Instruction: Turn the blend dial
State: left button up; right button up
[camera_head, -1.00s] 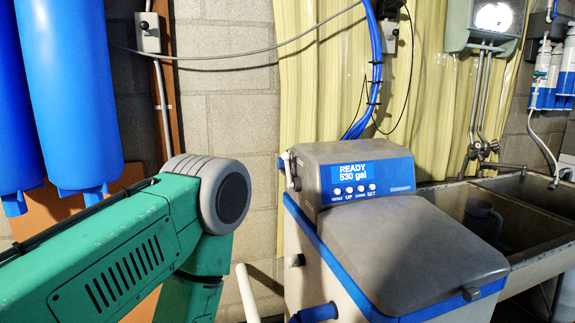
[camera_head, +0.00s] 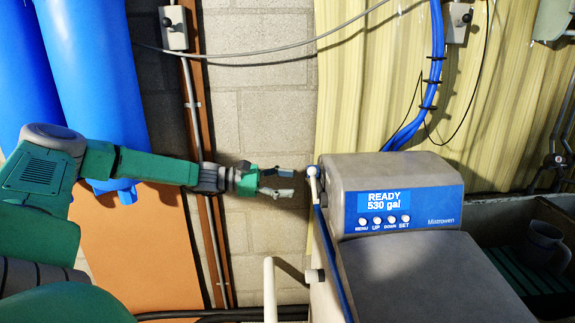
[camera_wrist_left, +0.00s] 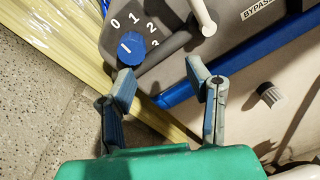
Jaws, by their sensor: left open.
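The blend dial (camera_wrist_left: 131,49) is a blue knob with a pale pointer line, on a grey panel marked 0, 1, 2 and a partly hidden 3. My left gripper (camera_wrist_left: 161,82) is open and empty in the left wrist view. Its left finger overlaps the view just below the dial; I cannot tell if they touch. The right finger is well to the right, below a white lever (camera_wrist_left: 203,18). In the head view the left gripper (camera_head: 278,182) points right at the side of the softener head (camera_head: 388,190), with a small gap visible. My right gripper is out of view.
A BYPASS label (camera_wrist_left: 258,10) and a dark knob with a pale base (camera_wrist_left: 270,96) are on the softener's side. A white pipe (camera_head: 269,290) stands below the gripper. Blue tanks (camera_head: 95,80) hang at left. A sink with a mug (camera_head: 543,245) is at right.

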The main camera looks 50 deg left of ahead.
pick_arm(q)
jog(key=shift+n+t, duration=0.4)
jog(key=shift+t, duration=0.2)
jog(key=w+b, duration=0.2)
jog(key=b, duration=0.1)
jog(key=w+d+b, duration=0.1)
jog(key=w+b, duration=0.1)
jog(key=b, duration=0.1)
jog(key=w+d+r+b, duration=0.1)
jog(key=w+b, duration=0.1)
jog(key=b, duration=0.1)
jog(key=shift+w+d+r, duration=0.1)
jog(key=shift+w+d, duration=0.05)
jog(key=shift+d, duration=0.1)
jog(key=shift+w+r+b, duration=0.15)
jog(key=shift+w+b, duration=0.05)
jog(key=shift+b, duration=0.1)
jog(key=shift+c, duration=1.3)
jog(key=c, duration=0.4)
jog(key=shift+a, duration=0.35)
